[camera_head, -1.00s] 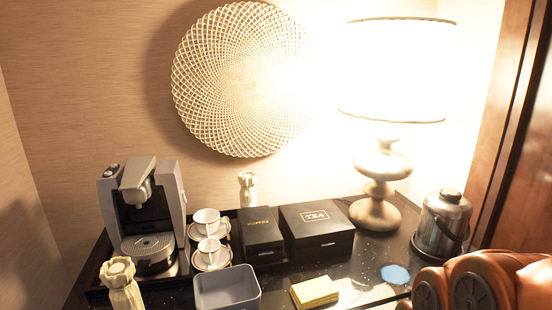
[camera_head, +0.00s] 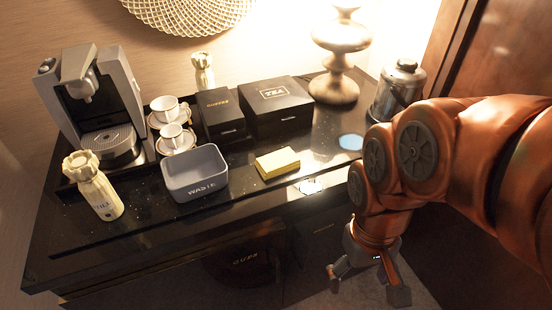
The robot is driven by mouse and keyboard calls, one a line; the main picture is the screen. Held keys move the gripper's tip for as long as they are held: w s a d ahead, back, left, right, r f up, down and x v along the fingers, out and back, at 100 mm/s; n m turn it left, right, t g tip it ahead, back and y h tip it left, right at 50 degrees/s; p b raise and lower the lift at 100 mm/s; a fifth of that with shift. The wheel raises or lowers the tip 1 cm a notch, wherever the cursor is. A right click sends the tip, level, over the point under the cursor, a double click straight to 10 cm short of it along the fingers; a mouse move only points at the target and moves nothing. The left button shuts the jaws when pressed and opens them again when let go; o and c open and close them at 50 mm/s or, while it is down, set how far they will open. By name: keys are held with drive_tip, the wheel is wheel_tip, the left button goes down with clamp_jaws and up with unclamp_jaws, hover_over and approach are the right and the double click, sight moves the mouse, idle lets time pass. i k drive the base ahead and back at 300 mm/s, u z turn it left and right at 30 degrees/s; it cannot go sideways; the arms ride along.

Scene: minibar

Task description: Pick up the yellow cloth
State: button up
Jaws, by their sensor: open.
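The yellow cloth (camera_head: 278,163) lies folded into a small flat block on the black counter, close to its front edge. It is just right of the grey waste bin (camera_head: 196,173). My gripper (camera_head: 369,291) hangs in front of the counter and lower than its top, to the right of the cloth and well apart from it. Its fingers are spread and nothing is between them.
The black tea box (camera_head: 275,110) and coffee box (camera_head: 222,117) stand behind the cloth. A light blue disc (camera_head: 350,142) lies to its right. A metal kettle (camera_head: 398,88) and lamp base (camera_head: 335,60) stand at the back right. A coffee machine (camera_head: 90,100), cups and a cream bottle (camera_head: 93,187) fill the left.

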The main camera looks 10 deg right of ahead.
sight(285, 160)
drive_tip(key=u, duration=0.35)
drive_tip(key=k, duration=0.5)
drive_tip(key=u, duration=1.1)
drive_tip(key=i, duration=0.75)
drive_tip(key=z, duration=0.35)
